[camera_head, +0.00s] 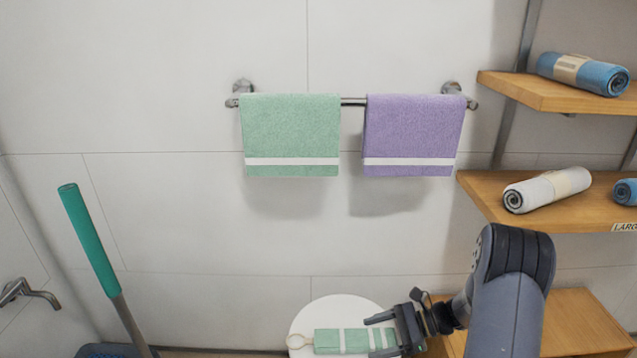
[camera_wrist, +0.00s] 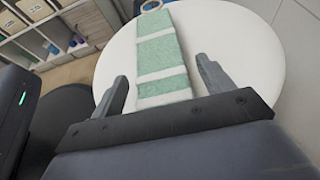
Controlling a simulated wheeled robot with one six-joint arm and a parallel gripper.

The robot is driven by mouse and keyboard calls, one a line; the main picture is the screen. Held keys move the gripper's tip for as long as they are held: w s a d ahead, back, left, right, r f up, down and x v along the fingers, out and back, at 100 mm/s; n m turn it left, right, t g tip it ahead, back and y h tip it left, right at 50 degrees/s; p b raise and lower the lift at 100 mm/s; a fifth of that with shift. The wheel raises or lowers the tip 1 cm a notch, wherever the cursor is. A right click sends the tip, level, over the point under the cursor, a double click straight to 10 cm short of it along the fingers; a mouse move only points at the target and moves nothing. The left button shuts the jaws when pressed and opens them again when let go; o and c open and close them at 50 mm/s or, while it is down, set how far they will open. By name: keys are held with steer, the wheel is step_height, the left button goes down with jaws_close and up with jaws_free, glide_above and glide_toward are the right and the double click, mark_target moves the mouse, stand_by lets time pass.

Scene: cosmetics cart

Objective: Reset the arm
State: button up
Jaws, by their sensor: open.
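My gripper (camera_head: 377,337) is open, low in the head view, at the right side of a round white table top (camera_head: 305,322). A folded green and white striped towel (camera_wrist: 163,52) lies on the white top in front of the fingers. It also shows in the head view (camera_head: 341,341) with a ring at its left end. My arm comes in from the lower right and bends down towards the table.
A green towel (camera_head: 290,128) and a purple towel (camera_head: 413,130) hang on a wall bar. Wooden shelves (camera_head: 555,93) with rolled towels stand at right, close to my arm. A green-handled tool (camera_head: 88,240) leans at left.

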steer(key=p+v, duration=0.3)
steer(key=v, duration=0.6)
steer(key=b+x, duration=0.4)
steer(key=x, duration=0.6)
steer(key=shift+a+f, duration=0.15)
steer(key=shift+r, duration=0.25)
